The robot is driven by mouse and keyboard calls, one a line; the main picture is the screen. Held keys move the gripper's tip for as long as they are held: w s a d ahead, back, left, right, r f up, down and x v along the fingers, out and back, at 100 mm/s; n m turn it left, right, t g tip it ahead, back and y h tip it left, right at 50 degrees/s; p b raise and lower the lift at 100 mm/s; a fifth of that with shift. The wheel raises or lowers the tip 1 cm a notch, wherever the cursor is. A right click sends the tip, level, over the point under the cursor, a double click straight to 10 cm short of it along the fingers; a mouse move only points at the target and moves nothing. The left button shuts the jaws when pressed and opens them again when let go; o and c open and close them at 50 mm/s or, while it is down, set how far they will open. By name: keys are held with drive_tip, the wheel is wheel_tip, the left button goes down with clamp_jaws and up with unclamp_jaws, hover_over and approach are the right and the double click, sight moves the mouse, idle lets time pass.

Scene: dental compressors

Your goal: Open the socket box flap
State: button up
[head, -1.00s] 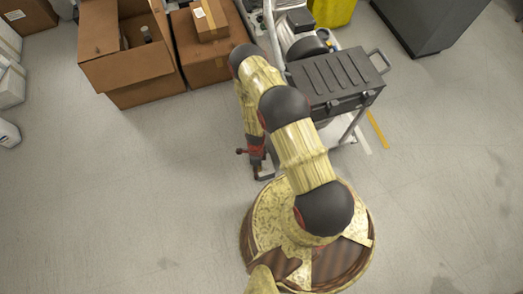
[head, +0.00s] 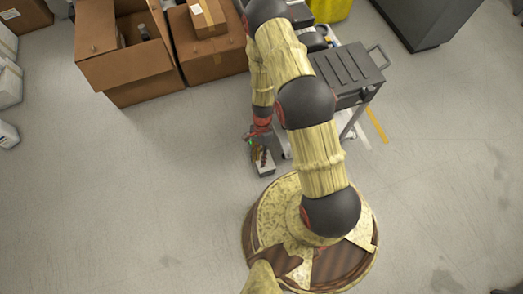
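My gripper (head: 262,152) points down at the left side of the cart. Its red and dark parts are small, and I cannot tell how far apart its fingers are. A small grey box-like thing (head: 267,171) shows right at the gripper and is partly covered by it. It may be the socket box, but I cannot make out a flap on it. I cannot tell whether the gripper touches it.
A dark ribbed case (head: 352,69) with a handle sits on a metal-framed cart right of my arm. An open cardboard box (head: 128,62) and a closed brown box (head: 207,58) stand at the back left. The floor (head: 130,200) at left is clear.

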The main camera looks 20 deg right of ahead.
drive_tip(key=shift+w+d+r, duration=0.15)
drive_tip(key=shift+w+r, duration=0.05)
drive_tip(key=shift+r, duration=0.35)
drive_tip(key=s+r+n+g, duration=0.2)
drive_tip(key=s+r+n, duration=0.2)
drive_tip(key=s, duration=0.1)
drive_tip(key=w+d+r+n+t+h, duration=0.1)
drive_tip(key=r+n, duration=0.2)
drive_tip(key=r, duration=0.7)
drive_tip(key=w+r+n+t+p, duration=0.1)
drive_tip(key=w+r+n, duration=0.1)
drive_tip(key=r, duration=0.7)
drive_tip(key=w+d+r+n+t+h, duration=0.1)
drive_tip(key=r+n, duration=0.2)
drive_tip(key=r, duration=0.7)
drive_tip(key=s+r+n+t, duration=0.1)
drive_tip(key=s+r+t, duration=0.1)
drive_tip(key=r, duration=0.7)
drive_tip(key=s+r+n+t+p, duration=0.1)
drive_tip(key=r+t, duration=0.3)
drive_tip(key=r, duration=0.6)
drive_tip(key=s+r+n+t+h+p, duration=0.1)
drive_tip(key=s+r+t, duration=0.1)
drive_tip(key=r, duration=0.8)
drive_tip(key=shift+s+t, duration=0.4)
drive_tip(key=shift+t, duration=0.3)
drive_tip(key=shift+a+f, duration=0.1)
drive_tip(key=shift+a, duration=0.05)
